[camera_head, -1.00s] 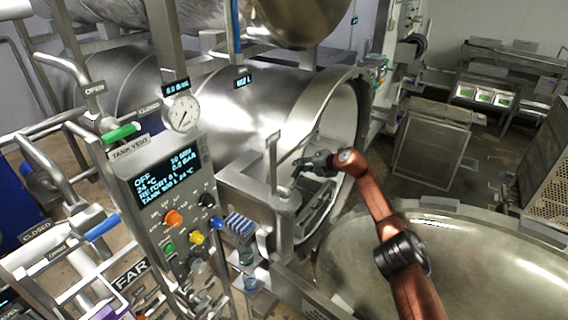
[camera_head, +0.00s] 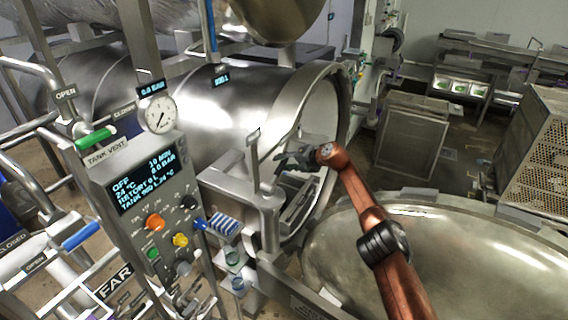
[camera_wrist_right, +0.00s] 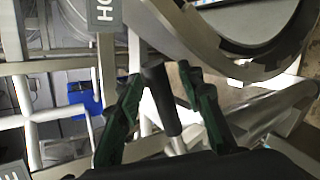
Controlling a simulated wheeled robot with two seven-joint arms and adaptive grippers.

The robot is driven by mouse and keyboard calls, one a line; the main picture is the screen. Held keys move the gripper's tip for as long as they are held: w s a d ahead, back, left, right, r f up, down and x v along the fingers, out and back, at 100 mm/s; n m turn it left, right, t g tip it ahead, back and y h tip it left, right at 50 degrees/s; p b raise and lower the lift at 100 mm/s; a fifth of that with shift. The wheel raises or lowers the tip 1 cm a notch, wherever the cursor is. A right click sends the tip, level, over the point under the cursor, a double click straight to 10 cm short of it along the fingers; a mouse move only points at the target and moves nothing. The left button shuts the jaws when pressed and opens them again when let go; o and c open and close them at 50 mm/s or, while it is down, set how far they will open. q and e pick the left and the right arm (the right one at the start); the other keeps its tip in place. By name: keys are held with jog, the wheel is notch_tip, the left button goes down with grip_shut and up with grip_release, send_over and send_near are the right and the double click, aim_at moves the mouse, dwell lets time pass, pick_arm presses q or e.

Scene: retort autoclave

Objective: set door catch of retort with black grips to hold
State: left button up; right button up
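The retort (camera_head: 235,105) is a large steel cylinder with its round mouth open. My right gripper (camera_head: 288,158) is in front of the mouth, near the steel bracket and upright post (camera_head: 254,160) on the near side. In the right wrist view, a lever with a black grip (camera_wrist_right: 158,88) stands between the two dark green fingers of the right gripper (camera_wrist_right: 160,100). The fingers are apart, with gaps visible beside the grip. A grey sign reading "HO" (camera_wrist_right: 103,14) is cut off at the top. My left gripper is not in view.
A control panel (camera_head: 150,195) with a gauge (camera_head: 160,114) stands at the left. A large round steel dish-like surface (camera_head: 470,260) fills the lower right, beneath my right arm. Steel racks (camera_head: 410,135) stand behind. In the wrist view, the curved rim (camera_wrist_right: 205,55) is close to the fingers.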

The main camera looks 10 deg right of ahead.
notch_tip(320, 180, up, 10)
jog(key=shift+a, duration=0.15)
dwell(0.4)
